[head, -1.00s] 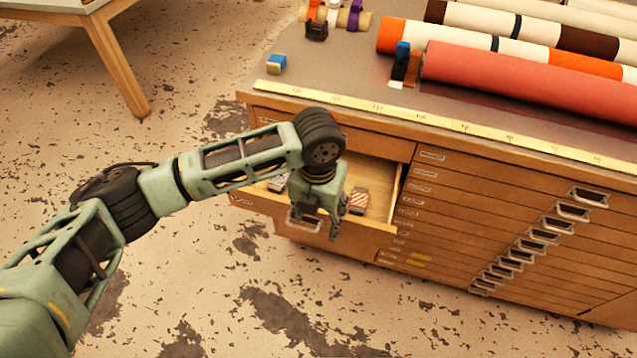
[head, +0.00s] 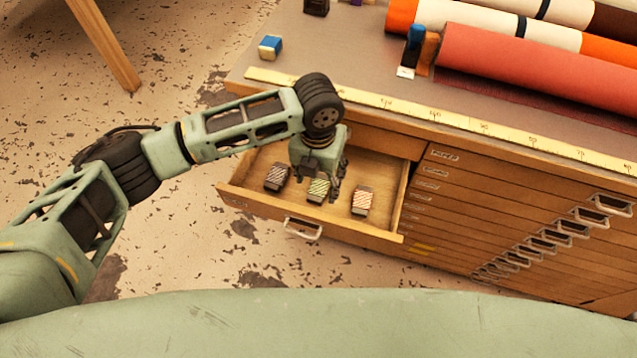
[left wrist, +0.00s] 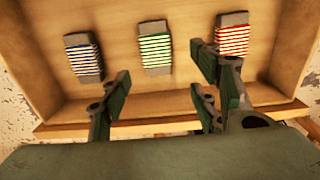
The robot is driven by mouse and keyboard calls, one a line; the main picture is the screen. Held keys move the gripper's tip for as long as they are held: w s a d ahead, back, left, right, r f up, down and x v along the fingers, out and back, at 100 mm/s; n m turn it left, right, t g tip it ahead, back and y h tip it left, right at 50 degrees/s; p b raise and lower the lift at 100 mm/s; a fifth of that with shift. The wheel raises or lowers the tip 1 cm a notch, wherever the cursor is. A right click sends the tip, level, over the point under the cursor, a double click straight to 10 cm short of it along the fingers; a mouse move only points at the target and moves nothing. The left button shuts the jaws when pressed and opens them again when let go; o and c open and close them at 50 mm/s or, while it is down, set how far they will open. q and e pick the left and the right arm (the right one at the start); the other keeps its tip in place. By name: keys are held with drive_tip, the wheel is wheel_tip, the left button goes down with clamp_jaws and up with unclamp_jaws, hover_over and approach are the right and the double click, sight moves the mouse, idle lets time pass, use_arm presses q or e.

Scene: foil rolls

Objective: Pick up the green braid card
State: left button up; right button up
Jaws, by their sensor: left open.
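The green braid card (head: 318,189) lies in the open drawer, between two other cards. In the left wrist view the green braid card (left wrist: 155,48) shows green stripes with grey ends, ahead of the fingertips and between them. My left gripper (head: 324,176) hangs over the drawer above the green card, fingers pointing down and apart. In the left wrist view the left gripper (left wrist: 160,85) is open and empty, with nothing between its fingers. My right gripper is not in view.
The open drawer (head: 262,204) also holds a blue-striped card (left wrist: 84,58) on the left and a red-striped card (head: 362,200) on the right. Its walls surround the cards. Fabric rolls (head: 520,75) and a yellow ruler (head: 400,105) lie on the cabinet top.

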sight(317, 190)
use_arm(q)
wheel_tip(317, 190, down, 2)
drive_tip(key=shift+w+a+f, duration=0.1)
drive_tip(key=shift+w+f, duration=0.05)
drive_tip(key=shift+f, duration=0.05)
wheel_tip(317, 190, down, 2)
drive_tip(key=shift+w+f+p, duration=0.15)
drive_tip(key=shift+f+p, duration=0.05)
drive_tip(key=shift+p, duration=0.15)
drive_tip(key=shift+f, duration=0.25)
drive_tip(key=shift+c, duration=0.3)
drive_tip(key=c, duration=1.1)
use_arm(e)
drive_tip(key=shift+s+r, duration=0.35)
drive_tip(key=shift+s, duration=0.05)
